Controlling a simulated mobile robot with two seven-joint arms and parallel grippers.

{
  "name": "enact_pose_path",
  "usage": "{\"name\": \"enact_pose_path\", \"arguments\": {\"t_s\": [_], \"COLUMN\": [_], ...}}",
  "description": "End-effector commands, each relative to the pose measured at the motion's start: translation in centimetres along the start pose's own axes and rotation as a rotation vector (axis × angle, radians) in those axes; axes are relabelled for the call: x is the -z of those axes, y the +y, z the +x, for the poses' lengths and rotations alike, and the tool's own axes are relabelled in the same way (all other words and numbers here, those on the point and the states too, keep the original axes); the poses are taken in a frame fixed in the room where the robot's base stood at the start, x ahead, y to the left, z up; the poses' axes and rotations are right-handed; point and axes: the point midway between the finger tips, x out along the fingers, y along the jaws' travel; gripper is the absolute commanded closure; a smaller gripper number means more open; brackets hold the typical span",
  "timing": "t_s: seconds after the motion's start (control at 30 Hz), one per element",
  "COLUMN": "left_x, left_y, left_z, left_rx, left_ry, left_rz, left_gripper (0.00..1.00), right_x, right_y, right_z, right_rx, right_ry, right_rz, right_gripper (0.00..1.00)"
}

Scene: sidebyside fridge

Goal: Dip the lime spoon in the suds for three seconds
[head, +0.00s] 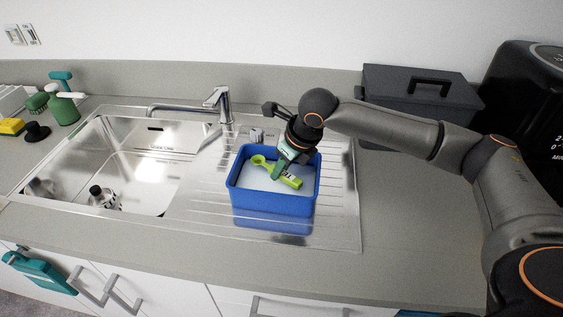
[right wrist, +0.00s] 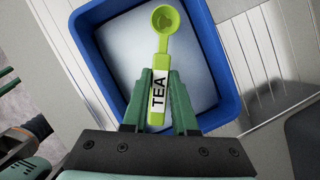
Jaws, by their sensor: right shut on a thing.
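The lime spoon (head: 280,173) has a round bowl and a handle with a white label. In the right wrist view the label on the lime spoon (right wrist: 164,55) reads "TEA". My right gripper (head: 283,165) is shut on its handle, and the fingers also show in the right wrist view (right wrist: 161,95). The spoon is over the blue tub (head: 272,203), inside its rim outline. The pale suds (right wrist: 120,48) fill the tub's inside. I cannot tell whether the spoon touches the suds.
The tub stands on the ribbed steel drainboard (head: 338,215). A steel sink (head: 140,165) with a tap (head: 220,105) is to its left. A dark grey lidded box (head: 415,95) stands behind on the right. The counter in front right (head: 410,240) is clear.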

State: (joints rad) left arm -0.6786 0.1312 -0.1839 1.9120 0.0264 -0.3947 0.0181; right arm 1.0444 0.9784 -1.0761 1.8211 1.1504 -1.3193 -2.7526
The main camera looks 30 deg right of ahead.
Motion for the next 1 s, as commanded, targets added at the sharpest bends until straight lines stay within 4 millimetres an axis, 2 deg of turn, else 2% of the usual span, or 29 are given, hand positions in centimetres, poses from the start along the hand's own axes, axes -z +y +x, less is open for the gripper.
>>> {"name": "enact_pose_path", "arguments": {"t_s": [0.5,1.0], "left_x": [-0.6,-0.7], "left_y": [0.0,0.0], "left_z": [0.7,0.8], "left_rx": [0.0,0.0], "left_ry": [0.003,0.003], "left_rz": [0.0,0.0], "left_gripper": [0.5,0.5], "right_x": [1.5,1.8], "right_y": [0.0,0.1], "right_z": [3.8,4.5], "right_rx": [0.0,0.0], "right_ry": [0.001,-0.001], "right_rz": [0.0,0.0], "right_gripper": [1.0,1.0]}}
